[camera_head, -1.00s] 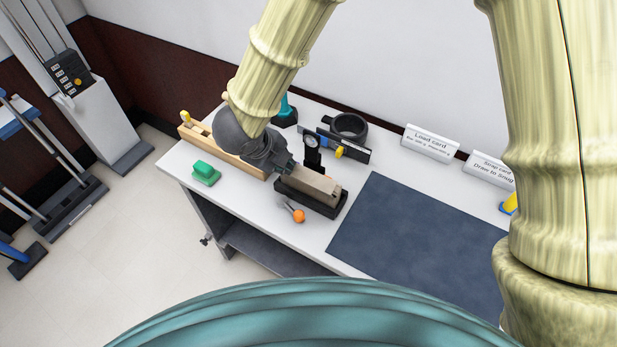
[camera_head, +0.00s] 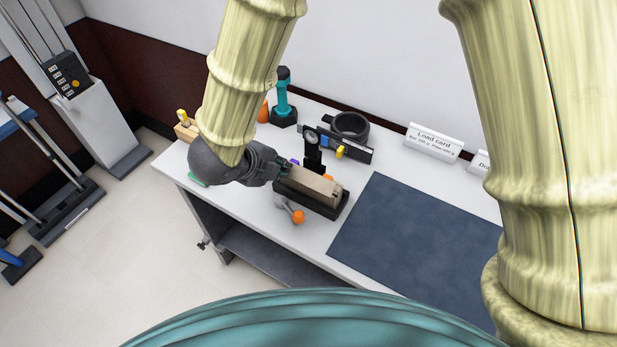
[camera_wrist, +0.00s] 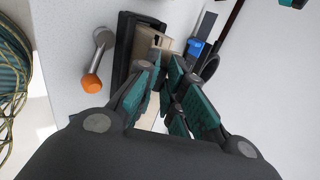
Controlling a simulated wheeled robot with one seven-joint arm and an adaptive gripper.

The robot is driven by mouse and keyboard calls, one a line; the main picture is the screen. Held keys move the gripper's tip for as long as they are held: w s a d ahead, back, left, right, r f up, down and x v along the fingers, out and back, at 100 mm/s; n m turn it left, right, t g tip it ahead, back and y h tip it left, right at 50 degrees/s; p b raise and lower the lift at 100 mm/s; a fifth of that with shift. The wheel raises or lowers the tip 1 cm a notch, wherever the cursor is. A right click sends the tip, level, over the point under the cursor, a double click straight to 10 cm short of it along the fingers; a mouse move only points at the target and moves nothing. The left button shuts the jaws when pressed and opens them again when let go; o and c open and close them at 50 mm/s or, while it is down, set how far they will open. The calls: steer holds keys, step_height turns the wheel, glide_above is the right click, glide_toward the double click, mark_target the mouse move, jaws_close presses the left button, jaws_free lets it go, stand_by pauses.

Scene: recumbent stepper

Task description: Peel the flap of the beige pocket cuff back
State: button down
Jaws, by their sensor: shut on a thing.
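The beige pocket cuff (camera_head: 315,185) lies along a black block-shaped holder (camera_head: 312,205) on the white bench. It also shows in the wrist view (camera_wrist: 146,42), beyond my fingertips. My gripper (camera_head: 283,172) is at the cuff's left end, coming in low from the left. In the wrist view my gripper's (camera_wrist: 160,66) teal-padded fingers close together at the near end of the cuff. They are shut on what looks like its flap; the fingers hide most of the gripped part.
A grey tool with an orange end (camera_head: 297,215) lies just in front of the holder. A black gauge (camera_head: 312,150), a black ring (camera_head: 350,125) and a teal dumbbell (camera_head: 284,95) stand behind. A dark blue mat (camera_head: 415,245) gives free room on the right.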

steer(key=shift+s+a+f+t+h+b, duration=0.2)
steer(key=shift+s+t+h+b, duration=0.15)
steer(key=shift+t+b, duration=0.15)
steer(key=shift+f, duration=0.1)
steer(key=shift+s+a+f+t+h+b, duration=0.35)
steer(key=shift+t+b, duration=0.25)
steer(key=shift+b, duration=0.55)
steer(key=c, duration=2)
jaws_free()
steer(key=shift+r, duration=0.2)
steer(key=o, duration=0.5)
steer(key=shift+w+d, duration=0.1)
steer(key=shift+d, duration=0.05)
